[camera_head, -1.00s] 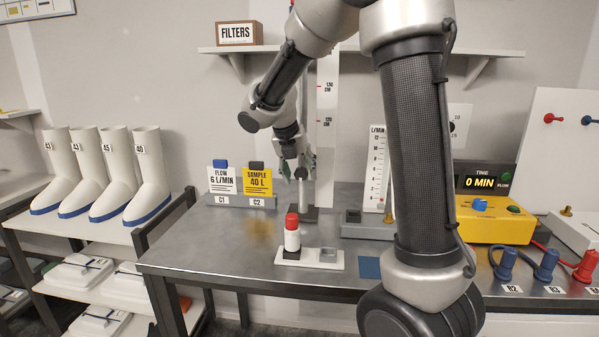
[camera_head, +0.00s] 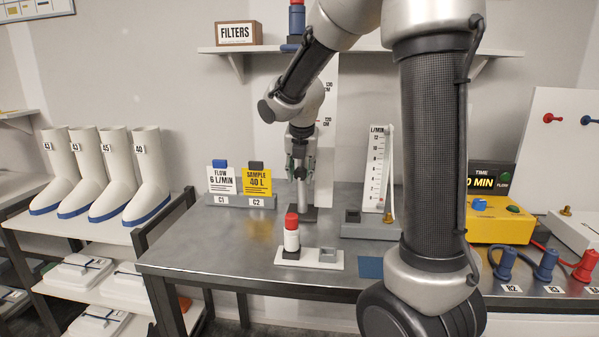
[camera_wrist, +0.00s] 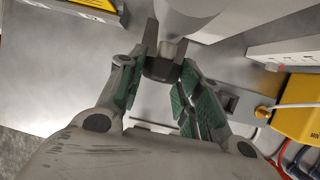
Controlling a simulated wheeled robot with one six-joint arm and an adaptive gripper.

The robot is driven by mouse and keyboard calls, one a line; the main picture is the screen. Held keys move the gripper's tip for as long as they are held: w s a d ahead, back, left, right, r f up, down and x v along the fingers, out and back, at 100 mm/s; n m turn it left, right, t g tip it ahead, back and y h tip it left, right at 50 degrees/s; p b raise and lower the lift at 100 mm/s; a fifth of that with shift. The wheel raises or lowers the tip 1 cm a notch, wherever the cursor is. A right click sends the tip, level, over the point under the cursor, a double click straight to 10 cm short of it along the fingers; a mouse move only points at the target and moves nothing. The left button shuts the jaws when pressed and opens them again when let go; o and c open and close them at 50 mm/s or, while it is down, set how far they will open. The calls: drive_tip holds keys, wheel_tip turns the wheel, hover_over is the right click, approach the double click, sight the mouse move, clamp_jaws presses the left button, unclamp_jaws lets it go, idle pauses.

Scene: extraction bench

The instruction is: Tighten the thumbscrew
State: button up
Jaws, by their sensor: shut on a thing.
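My gripper (camera_head: 300,172) is over the back of the bench at the stand, whose pale post (camera_head: 302,192) rises from a dark base (camera_head: 297,214). In the wrist view my green-padded fingers (camera_wrist: 162,70) close at their tips around a small dark part, which looks like the thumbscrew (camera_wrist: 160,69). A short pale stub (camera_wrist: 168,48) shows just beyond it, against a wide pale cylinder (camera_wrist: 190,20). In the head view my gripper hides the thumbscrew. How far it is turned cannot be seen.
A flow gauge (camera_head: 376,170) and a yellow timer box (camera_head: 490,222) are to the right. A shelf (camera_head: 400,54) runs above.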

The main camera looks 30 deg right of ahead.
drive_tip(key=shift+s+d+m+t+y, duration=0.15)
drive_tip(key=shift+m+t+y, duration=0.1)
drive_tip(key=shift+t+y, duration=0.5)
drive_tip(key=shift+d+m+t+y, duration=0.2)
drive_tip(key=shift+t+y, duration=0.25)
drive_tip(key=shift+y, duration=0.5)
drive_tip(key=shift+a, duration=0.1)
drive_tip(key=o, duration=1)
drive_tip(key=shift+f, duration=0.1)
drive_tip(key=v, duration=1.2)
drive_tip(key=shift+s+f, duration=0.1)
drive_tip(key=shift+s, duration=0.05)
